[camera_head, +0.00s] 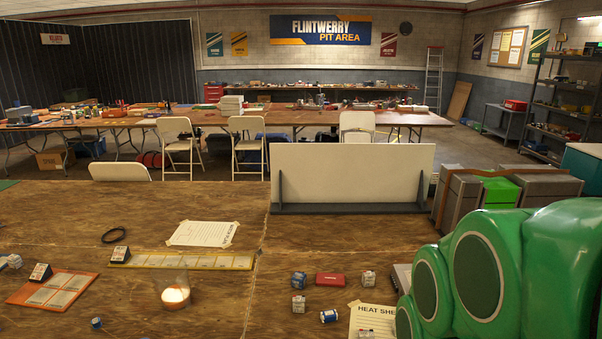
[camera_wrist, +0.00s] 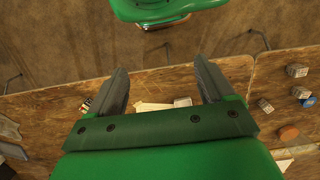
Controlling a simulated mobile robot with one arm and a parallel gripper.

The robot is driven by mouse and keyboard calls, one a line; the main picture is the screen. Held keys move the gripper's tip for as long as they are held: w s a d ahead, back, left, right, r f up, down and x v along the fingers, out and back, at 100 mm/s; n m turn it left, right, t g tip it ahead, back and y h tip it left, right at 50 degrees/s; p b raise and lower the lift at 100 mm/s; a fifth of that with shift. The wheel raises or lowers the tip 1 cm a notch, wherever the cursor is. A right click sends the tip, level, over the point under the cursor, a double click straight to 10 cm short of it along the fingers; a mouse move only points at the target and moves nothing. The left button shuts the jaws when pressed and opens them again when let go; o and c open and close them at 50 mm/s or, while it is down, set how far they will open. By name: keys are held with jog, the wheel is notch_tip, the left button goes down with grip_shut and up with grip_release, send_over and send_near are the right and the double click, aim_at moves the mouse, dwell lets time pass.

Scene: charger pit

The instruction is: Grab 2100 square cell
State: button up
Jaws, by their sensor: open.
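Several small box-shaped cells lie on the wooden table (camera_head: 70,210) in the head view. A dark-blue and tan cell (camera_head: 299,279), a whitish cell (camera_head: 299,304), a blue and white cell (camera_head: 328,316) and a grey-white cell (camera_head: 369,278) are near the front middle. Their markings are too small to read, so I cannot tell which is 2100. In the wrist view, my gripper (camera_wrist: 161,68) is open and empty, its two grey fingers apart above the table edge. Small blocks (camera_wrist: 297,69) lie to its right. My gripper is not visible in the head view.
A red box (camera_head: 329,279), a lit candle jar (camera_head: 175,294), an orange tray (camera_head: 25,291), a yellow-edged strip (camera_head: 215,262) and a heat sheet (camera_head: 362,312) share the table. A white upright panel (camera_head: 350,173) stands at the back. The centre-left wood has clear patches.

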jog(key=c, duration=0.3)
jog(key=w+a+f+m+g+y, duration=0.1)
jog(key=w+a+f+m+y, duration=0.3)
jog(key=w, duration=0.7)
jog(key=w+a+m+y, duration=0.15)
jog(key=w+a, duration=0.35)
jog(key=w, duration=0.5)
jog(key=w+a+f+m+g+y, duration=0.1)
jog(key=w+a+f+m+y, duration=0.3)
jog(key=w, duration=0.7)
jog(key=m+t+y, duration=0.4)
jog(key=m, duration=0.5)
send_near(299, 301)
jog(key=shift+w+a+f, duration=0.25)
jog(key=shift+a+f, duration=0.85)
jog(key=shift+f, duration=0.15)
jog(key=shift+w+x, duration=0.2)
jog(key=shift+x, duration=1.7)
jog(key=shift+w+x, duration=0.2)
jog(key=shift+x, duration=1.75)
